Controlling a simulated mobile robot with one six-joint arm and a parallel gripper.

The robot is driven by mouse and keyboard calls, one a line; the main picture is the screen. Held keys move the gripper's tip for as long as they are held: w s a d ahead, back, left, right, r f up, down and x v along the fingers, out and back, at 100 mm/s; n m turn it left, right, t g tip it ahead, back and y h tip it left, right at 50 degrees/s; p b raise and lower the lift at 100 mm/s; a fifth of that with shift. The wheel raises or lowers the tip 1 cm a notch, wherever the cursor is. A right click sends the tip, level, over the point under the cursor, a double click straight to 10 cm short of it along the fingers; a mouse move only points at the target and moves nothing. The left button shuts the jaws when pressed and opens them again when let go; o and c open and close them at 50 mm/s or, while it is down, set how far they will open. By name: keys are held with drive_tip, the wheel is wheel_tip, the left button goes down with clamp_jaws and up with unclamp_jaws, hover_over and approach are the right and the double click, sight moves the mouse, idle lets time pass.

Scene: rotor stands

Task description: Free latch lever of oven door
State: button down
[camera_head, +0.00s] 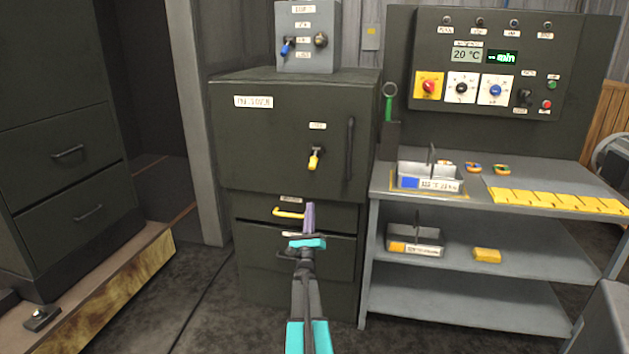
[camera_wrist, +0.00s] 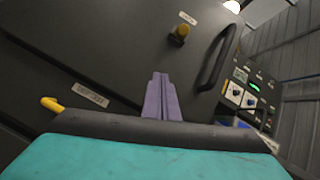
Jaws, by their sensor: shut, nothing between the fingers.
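The dark oven door (camera_head: 265,165) appears closed on the front of the cabinet. Its latch lever (camera_head: 315,159) has a yellow grip, hangs down at a slight tilt under a small label, and also shows in the wrist view (camera_wrist: 179,35). A black vertical handle (camera_head: 350,150) is to its right, also in the wrist view (camera_wrist: 214,64). My gripper (camera_head: 309,206) has purple fingers, shut and empty. It is below the lever and apart from it. In the wrist view the fingertips (camera_wrist: 159,80) point up toward the door, below the lever.
A yellow horizontal lever (camera_head: 288,213) sits just left of my gripper, below the door. A grey switch box (camera_head: 308,40) stands on the oven. To the right are a shelf bench (camera_head: 420,205) with trays and a control panel (camera_head: 490,100). Floor left of the oven is clear.

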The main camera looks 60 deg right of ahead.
sight(314, 159)
drive_tip(key=shift+s+d+r+m+g+h, duration=0.25)
drive_tip(key=shift+s+r+m+h, duration=0.15)
drive_tip(key=shift+s, duration=0.2)
drive_tip(key=shift+s+d+r+m+g+h, duration=0.3)
drive_tip(key=shift+s+r+m, duration=0.1)
drive_tip(key=shift+s+r, duration=0.15)
drive_tip(key=w+d+r+p, duration=0.1)
drive_tip(key=d+r, duration=0.1)
drive_tip(key=r, duration=0.3)
drive_tip(key=w+d+r+p, duration=0.1)
drive_tip(key=w+d+r, duration=0.1)
drive_tip(key=r, duration=0.2)
drive_tip(key=shift+w+d+r+p, duration=0.3)
drive_tip(key=shift+d+r+p, duration=0.05)
drive_tip(key=shift+r, duration=0.05)
